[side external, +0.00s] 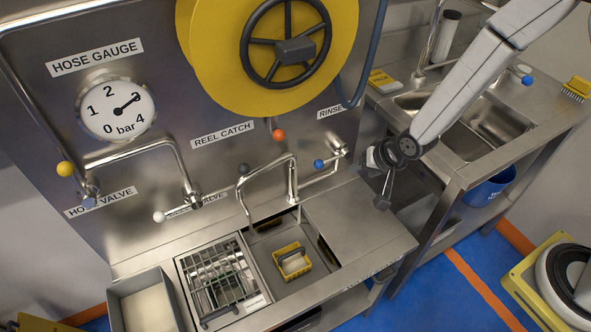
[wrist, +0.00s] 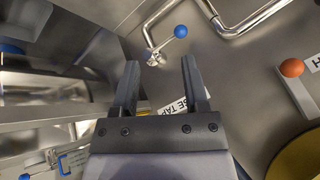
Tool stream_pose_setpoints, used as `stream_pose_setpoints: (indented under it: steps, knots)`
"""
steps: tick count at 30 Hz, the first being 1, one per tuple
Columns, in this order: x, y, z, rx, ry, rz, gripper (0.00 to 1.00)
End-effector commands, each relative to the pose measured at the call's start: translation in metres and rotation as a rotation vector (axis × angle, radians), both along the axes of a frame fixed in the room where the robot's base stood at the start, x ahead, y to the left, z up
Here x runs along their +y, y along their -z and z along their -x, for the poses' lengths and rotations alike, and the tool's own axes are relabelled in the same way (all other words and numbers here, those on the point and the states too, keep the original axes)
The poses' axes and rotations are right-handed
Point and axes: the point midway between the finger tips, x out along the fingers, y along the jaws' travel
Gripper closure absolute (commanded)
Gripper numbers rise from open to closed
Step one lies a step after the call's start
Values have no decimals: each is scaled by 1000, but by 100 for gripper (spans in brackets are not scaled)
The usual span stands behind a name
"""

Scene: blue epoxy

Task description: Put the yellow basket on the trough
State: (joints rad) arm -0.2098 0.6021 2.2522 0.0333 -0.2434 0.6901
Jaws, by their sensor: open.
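The yellow basket (side external: 296,274) has a dark handle and pale contents. It sits in a sunken basin (side external: 265,250) in the steel counter, in the side external view. A grey open-topped bin (side external: 118,308), trough-like in shape, stands at the lower left with a pale inside; I cannot tell whether it or the basin is the trough. My gripper (side external: 383,203) hangs to the right of the basket and above the counter's right end, apart from both. In the wrist view my gripper (wrist: 160,82) is open with nothing between its fingers. The basket is not visible there.
A wire rack (side external: 217,280) lies between bin and basin. A curved faucet (side external: 291,180) rises behind the basket. A blue-knobbed lever (side external: 319,164) and orange knob (side external: 278,134) stick out of the back panel. A second sink counter (side external: 480,125) stands at right.

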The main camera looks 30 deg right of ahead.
Motion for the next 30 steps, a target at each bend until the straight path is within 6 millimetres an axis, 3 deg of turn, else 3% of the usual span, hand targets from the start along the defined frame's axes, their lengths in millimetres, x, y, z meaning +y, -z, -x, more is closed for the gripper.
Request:
stream_pose_setpoints:
  steps: [3, 15, 21, 30]
  knots:
    - [-18, -24, 14, 33, -66, 61, 42]
    - [-68, -83, 84, 179, -325, 231, 42]
    - [-81, -98, 115, 235, -428, 275, 42]
    - [-86, -102, 128, 260, -472, 289, 42]
